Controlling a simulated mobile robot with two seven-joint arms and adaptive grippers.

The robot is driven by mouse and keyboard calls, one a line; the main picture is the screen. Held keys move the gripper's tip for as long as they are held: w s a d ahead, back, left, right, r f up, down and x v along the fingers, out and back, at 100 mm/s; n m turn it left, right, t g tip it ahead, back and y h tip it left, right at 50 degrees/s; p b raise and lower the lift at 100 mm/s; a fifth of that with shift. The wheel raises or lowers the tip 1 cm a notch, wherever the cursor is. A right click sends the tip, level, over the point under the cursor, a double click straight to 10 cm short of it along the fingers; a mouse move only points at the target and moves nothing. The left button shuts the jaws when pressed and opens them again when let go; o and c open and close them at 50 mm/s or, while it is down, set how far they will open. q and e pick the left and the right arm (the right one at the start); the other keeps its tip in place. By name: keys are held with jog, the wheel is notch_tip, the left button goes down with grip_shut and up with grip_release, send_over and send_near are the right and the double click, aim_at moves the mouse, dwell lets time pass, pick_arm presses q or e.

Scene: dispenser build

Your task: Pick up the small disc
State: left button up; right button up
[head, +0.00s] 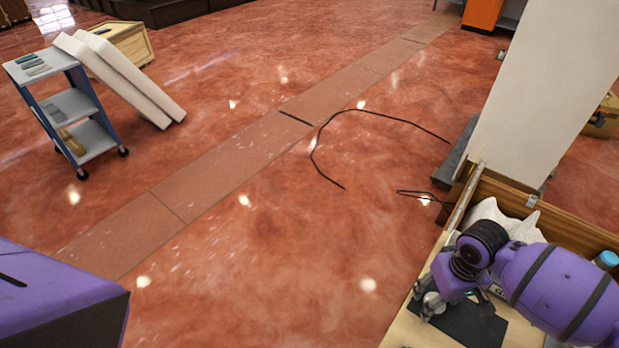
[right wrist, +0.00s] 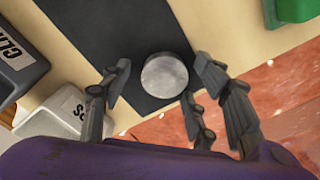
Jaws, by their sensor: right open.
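The small disc (right wrist: 165,75) is round and pale grey, and lies on a dark mat (right wrist: 95,25) in the right wrist view. My right gripper (right wrist: 157,87) is open, with its dark fingers on either side of the disc. I cannot tell whether they touch it. My left gripper is out of view.
Two lettered bins, one dark grey (right wrist: 20,65) and one pale (right wrist: 70,118), stand left of the mat in the wrist view. A green object (right wrist: 294,10) is at its top right. The bench edge is close to the fingers. A cart (head: 75,105) stands far left; open floor lies between.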

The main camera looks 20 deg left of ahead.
jog(key=shift+c, duration=0.5)
grip_shut()
